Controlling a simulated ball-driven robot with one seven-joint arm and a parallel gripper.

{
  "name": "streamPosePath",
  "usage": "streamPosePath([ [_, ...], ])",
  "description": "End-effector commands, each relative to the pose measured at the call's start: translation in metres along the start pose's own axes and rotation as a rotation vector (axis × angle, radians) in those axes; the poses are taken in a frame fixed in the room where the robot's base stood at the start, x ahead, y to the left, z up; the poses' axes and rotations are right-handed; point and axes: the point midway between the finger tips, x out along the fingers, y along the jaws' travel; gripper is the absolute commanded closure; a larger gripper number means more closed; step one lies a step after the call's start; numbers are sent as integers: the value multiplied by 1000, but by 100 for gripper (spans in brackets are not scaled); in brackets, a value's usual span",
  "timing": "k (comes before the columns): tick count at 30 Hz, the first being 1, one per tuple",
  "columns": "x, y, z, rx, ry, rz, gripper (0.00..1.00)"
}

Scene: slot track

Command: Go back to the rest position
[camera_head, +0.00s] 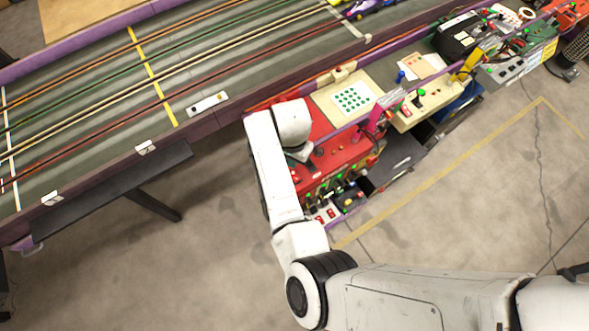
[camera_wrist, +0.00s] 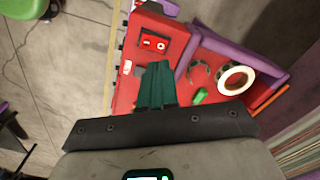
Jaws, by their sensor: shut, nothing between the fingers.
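My gripper (camera_wrist: 157,88) shows in the wrist view as dark green fingers pressed together, shut with nothing between them. It points over a red control box (camera_wrist: 152,22) with a small red switch panel (camera_wrist: 154,43). In the head view my white arm reaches up to the red control box (camera_head: 345,158) beside the track. There the gripper's fingertips are hidden or too small to make out. I cannot tell whether the fingers touch the box.
The slot track (camera_head: 90,95) runs along the upper left. Cluttered panels (camera_head: 430,100) continue to the upper right. A white tape roll (camera_wrist: 236,79) lies in a purple-walled tray (camera_wrist: 274,78), right of the fingers. Concrete floor (camera_head: 470,190) is open at right.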

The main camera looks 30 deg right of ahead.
Motion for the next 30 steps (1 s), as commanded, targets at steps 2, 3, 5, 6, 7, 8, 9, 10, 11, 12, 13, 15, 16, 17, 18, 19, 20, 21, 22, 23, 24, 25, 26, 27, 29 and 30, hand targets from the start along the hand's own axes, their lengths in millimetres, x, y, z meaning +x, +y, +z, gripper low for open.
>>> streamPosePath([
  [2,-4,0,0,0,0,0,100],
  [3,-4,0,0,0,0,0,100],
  [5,-3,0,0,0,0,0,100],
  [6,-3,0,0,1,0,0,100],
  [7,-3,0,0,1,0,0,100],
  [8,-3,0,0,1,0,0,100],
  [9,-3,0,0,1,0,0,100],
  [10,-3,0,0,1,0,0,100],
  [11,-3,0,0,1,0,0,100],
  [12,-3,0,0,1,0,0,100],
  [13,-3,0,0,1,0,0,100],
  [15,-3,0,0,1,0,0,100],
  [16,-3,0,0,1,0,0,100],
  [17,-3,0,0,1,0,0,100],
  [18,-3,0,-1,1,1,0,100],
  [19,-4,2,-4,0,5,0,100],
  [20,-5,3,-8,-1,12,-1,100],
  [21,-6,7,-16,-3,26,-2,100],
  [22,-9,11,-24,-7,39,-3,100],
  [23,-11,17,-35,-15,58,-3,100],
  [24,-16,26,-52,-27,88,-2,100],
  [25,-21,34,-67,-41,115,-1,100],
  [26,-27,44,-82,-58,146,0,100],
  [27,-35,60,-102,-92,188,7,100],
  [29,-47,83,-124,-153,244,18,100],
  [30,-54,98,-133,-199,272,30,100],
])
